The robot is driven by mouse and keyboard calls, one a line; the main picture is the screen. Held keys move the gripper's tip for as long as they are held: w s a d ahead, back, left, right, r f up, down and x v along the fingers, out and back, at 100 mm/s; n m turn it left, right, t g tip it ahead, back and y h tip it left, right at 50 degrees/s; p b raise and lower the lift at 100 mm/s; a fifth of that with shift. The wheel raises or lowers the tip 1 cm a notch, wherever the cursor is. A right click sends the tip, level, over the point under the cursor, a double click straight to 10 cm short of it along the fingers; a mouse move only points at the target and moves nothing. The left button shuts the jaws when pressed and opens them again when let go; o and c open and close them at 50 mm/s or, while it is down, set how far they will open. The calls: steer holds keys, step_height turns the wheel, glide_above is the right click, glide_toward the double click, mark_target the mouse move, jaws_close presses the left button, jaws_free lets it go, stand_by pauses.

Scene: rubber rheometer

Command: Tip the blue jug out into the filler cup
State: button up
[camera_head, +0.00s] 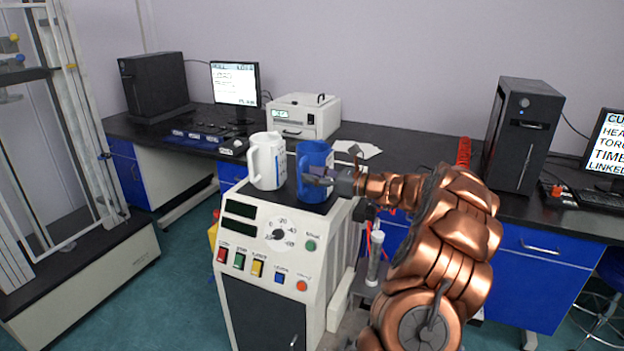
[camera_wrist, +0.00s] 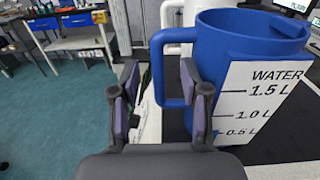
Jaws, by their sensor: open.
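The blue jug (camera_head: 316,165) stands upright on top of the cream machine, beside the white jug (camera_head: 267,161). In the wrist view the blue jug (camera_wrist: 232,55) has a white label reading WATER with volume marks, and its handle (camera_wrist: 158,70) points left. My gripper (camera_head: 328,180) is at the blue jug's right side in the head view. In the wrist view my gripper (camera_wrist: 160,78) is open, with its fingers on either side of the handle; I cannot tell whether they touch it. I cannot identify the filler cup with certainty.
The cream machine (camera_head: 268,262) has a dial and coloured buttons. A clear cylinder (camera_head: 376,255) stands to its right, close to my arm. A long dark bench (camera_head: 400,150) behind holds a monitor (camera_head: 235,84), a white instrument (camera_head: 302,116) and a black tower (camera_head: 522,135).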

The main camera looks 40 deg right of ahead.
mark_target(300, 169)
steer(key=x, duration=0.4)
steer(key=shift+a+p, duration=0.15)
steer(key=shift+p, duration=0.15)
jaws_close()
steer(key=shift+r, duration=0.1)
stand_by(0.4)
